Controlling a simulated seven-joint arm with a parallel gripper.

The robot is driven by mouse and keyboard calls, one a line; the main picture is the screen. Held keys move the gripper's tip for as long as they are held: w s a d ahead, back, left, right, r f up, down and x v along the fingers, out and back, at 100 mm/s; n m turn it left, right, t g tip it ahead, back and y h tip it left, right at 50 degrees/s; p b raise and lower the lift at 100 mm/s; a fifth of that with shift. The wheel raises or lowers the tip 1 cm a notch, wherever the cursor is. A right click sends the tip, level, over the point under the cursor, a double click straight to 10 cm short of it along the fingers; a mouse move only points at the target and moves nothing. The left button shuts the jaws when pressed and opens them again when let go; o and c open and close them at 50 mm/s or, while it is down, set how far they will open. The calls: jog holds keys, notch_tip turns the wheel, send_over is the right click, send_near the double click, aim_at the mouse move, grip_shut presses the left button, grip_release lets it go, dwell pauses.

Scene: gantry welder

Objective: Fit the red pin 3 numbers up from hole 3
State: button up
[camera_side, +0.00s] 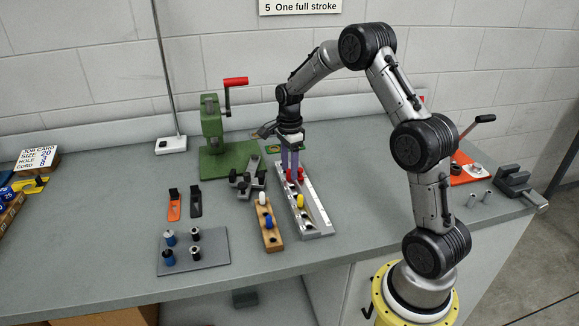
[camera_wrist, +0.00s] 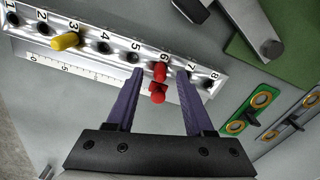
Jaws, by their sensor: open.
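The silver rail (camera_wrist: 88,52) has a row of holes numbered 1 to 8; it also shows in the side view (camera_side: 316,213). The red pin (camera_wrist: 158,92) stands at hole 6, its red parts overlapping that hole in the wrist view. How deep it sits cannot be told. A yellow pin (camera_wrist: 65,41) is at hole 3 and also shows in the side view (camera_side: 300,201). My gripper (camera_wrist: 160,72) is open, its two purple fingers apart on either side of the red pin. In the side view my gripper (camera_side: 291,172) points down at the rail's far part.
A wooden block (camera_side: 273,240) with a white and a blue pin stands left of the rail. A grey clamp-like part (camera_side: 246,182) and a green press (camera_side: 213,140) stand behind it. A grey plate (camera_side: 210,258) holds several small cylinders at front left.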

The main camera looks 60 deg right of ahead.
jog(key=shift+r, duration=0.1)
jog(key=s+a+r+n+t, duration=0.1)
jog(key=a+r, duration=0.2)
jog(key=r, duration=0.8)
jog(key=a+r+t, duration=0.1)
jog(key=a+r, duration=0.2)
jog(key=r, duration=0.7)
jog(key=s+a+r+n+t, duration=0.1)
jog(key=s+a+r+n, duration=0.35)
jog(key=s+a, duration=0.35)
jog(key=s+a+f+n+t, duration=0.2)
jog(key=s+a+n, duration=0.4)
jog(key=s+n, duration=0.45)
jog(key=s+f+n, duration=0.5)
jog(key=f+n, duration=0.1)
jog(key=n, duration=0.2)
jog(key=shift+s+a+f+t, duration=0.2)
jog(key=shift+s+a+t, duration=0.1)
jog(key=shift+s+a, duration=0.05)
